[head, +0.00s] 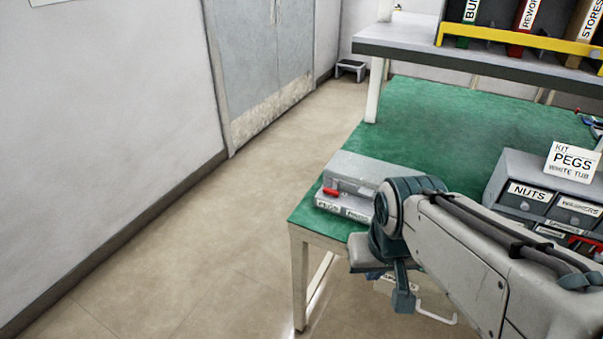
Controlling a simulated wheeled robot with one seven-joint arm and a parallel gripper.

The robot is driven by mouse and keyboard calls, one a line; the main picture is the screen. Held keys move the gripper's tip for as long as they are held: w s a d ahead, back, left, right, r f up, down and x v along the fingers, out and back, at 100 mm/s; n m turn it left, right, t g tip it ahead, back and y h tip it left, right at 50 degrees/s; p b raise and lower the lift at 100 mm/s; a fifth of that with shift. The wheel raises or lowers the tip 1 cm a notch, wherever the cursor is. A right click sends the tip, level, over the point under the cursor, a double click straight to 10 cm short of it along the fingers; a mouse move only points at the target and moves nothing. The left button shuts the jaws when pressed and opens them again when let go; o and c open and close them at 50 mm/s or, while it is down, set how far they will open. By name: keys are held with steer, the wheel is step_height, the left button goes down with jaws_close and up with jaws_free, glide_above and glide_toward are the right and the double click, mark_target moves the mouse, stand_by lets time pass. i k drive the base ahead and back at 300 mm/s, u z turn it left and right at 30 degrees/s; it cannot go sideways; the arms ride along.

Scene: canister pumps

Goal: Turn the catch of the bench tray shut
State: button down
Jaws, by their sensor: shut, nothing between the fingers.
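The bench tray (372,168) is a grey flat box at the near left corner of the green bench. My gripper (403,299) hangs below my wrist, in front of the bench edge, right of and nearer than the catch. It is shut and empty, apart from the tray. My arm hides the tray's right end.
A grey drawer unit (517,178) with labelled drawers stands at the right, with a PEGS WHITE TUB card (574,162) on it. A raised shelf (400,45) holds binders behind a yellow bar. The green bench top (440,125) behind the tray is clear. Open floor lies left.

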mark_target(330, 192)
steer(key=u, duration=0.45)
steer(key=i, duration=0.3)
steer(key=z, duration=0.65)
steer(key=k, duration=0.4)
steer(key=z, duration=0.7)
steer(key=i, duration=0.5)
